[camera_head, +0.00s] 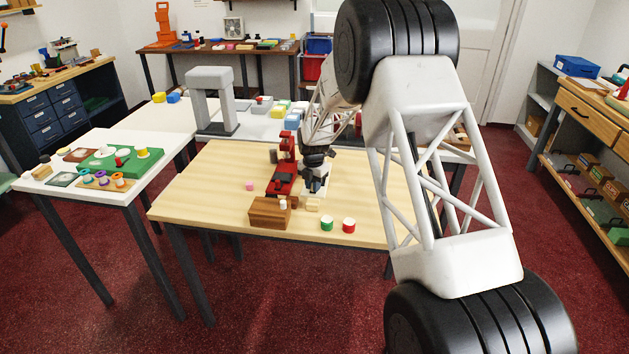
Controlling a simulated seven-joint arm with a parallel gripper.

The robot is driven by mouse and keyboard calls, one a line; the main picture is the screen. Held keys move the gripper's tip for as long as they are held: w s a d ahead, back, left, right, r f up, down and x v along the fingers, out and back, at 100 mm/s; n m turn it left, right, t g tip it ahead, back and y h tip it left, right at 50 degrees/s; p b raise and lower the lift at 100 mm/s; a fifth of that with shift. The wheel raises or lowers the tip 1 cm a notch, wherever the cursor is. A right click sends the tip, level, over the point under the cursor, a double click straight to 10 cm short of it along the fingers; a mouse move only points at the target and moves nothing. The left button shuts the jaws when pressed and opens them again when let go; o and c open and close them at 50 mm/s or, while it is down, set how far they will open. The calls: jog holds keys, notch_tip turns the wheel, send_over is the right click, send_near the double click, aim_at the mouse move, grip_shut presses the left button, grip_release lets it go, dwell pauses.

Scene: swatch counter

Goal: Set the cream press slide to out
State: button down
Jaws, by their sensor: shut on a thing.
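A cream press (310,193) stands on the wooden table, right of a red press (286,167). A small cream block (313,205) shows at the near end of the cream press; it looks like part of its slide. My gripper (318,178) reaches down from above onto the cream press. It is shut on a part of that press, which appears to be the slide. The fingertips are small and dark here, and my wrist and arm hide the upper part of the press. How far out the slide stands is hard to tell.
A brown wooden box (268,213) stands in front of the red press. A green pot (327,223) and a red pot (349,225) stand at the table's front. A pink block (250,186) lies to the left. The left part of the wooden table (205,190) is clear.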

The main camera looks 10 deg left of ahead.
jog(key=shift+s, duration=0.35)
jog(key=c, duration=1)
grip_release()
jog(key=shift+r, duration=3.9)
